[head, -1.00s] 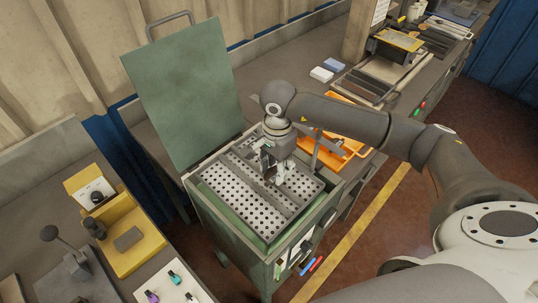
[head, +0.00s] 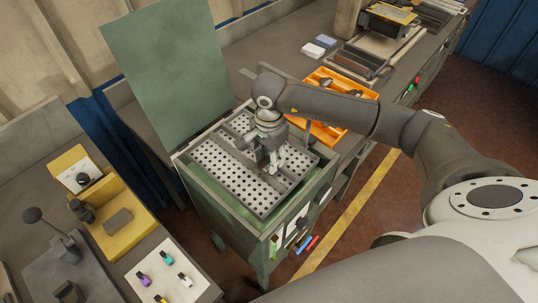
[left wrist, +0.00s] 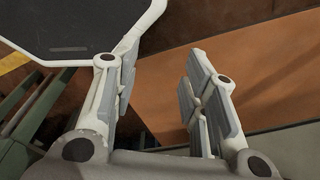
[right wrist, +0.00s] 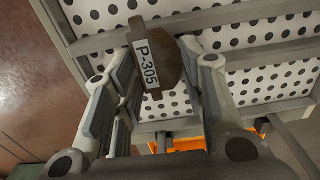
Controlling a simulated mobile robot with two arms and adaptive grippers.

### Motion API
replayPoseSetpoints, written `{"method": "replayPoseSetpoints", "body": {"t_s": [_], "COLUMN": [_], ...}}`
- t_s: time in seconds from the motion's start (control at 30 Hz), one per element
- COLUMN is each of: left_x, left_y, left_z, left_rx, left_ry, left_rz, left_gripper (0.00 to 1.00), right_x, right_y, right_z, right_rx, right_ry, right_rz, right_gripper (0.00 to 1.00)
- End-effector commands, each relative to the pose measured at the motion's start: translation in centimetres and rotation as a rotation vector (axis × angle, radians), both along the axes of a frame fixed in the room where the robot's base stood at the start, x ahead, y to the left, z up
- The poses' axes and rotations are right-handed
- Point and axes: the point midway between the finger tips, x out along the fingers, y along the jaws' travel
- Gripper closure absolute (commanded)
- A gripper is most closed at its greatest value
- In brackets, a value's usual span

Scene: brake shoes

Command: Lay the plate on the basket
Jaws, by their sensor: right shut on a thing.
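The basket (head: 222,172) is a perforated light metal tray with grey bars, set inside an open green cabinet. My right gripper (head: 268,166) is over its right part. In the right wrist view my right gripper (right wrist: 165,62) is shut on a dark brown curved plate (right wrist: 168,48) with a white label reading P-305. The perforated basket surface (right wrist: 245,80) lies behind the plate; whether they touch I cannot tell. My left gripper (left wrist: 158,85) is open and empty in the left wrist view, away from the basket.
The cabinet's green lid (head: 160,75) stands raised at the back. An orange tray (head: 325,132) with dark parts is on the workbench to the right. A yellow fixture (head: 105,225) and a white board with several coloured pieces (head: 160,270) are at left.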

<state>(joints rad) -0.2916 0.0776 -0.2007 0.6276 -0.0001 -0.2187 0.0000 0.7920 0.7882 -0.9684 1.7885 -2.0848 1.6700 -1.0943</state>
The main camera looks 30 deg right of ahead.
Motion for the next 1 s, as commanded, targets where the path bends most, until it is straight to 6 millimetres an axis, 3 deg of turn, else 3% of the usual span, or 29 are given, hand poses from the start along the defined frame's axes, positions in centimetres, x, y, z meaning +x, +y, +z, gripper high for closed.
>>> {"method": "replayPoseSetpoints", "body": {"t_s": [0.3, 0.8, 0.83, 1.0], "left_x": [-1.3, -1.3, -1.3, -1.3], "left_y": [0.4, 0.4, 0.4, 0.4], "left_z": [-0.1, -0.9, -0.9, -0.8], "left_rx": [0.006, 0.006, 0.005, 0.005], "left_ry": [0.019, 0.02, 0.02, 0.019], "left_rz": [0.002, 0.001, 0.0, 0.0], "left_gripper": [0.6, 0.6, 0.6, 0.6], "right_x": [0.0, 0.0, 0.0, 0.0], "right_y": [0.0, 0.0, 0.0, 0.0], "right_z": [0.0, -0.6, -0.5, -0.5], "right_rx": [0.0, 0.0, 0.0, 0.0], "right_ry": [0.0, -0.001, -0.001, 0.0], "right_rz": [0.0, 0.0, 0.0, 0.0], "right_gripper": [1.0, 1.0, 0.59, 0.37]}}
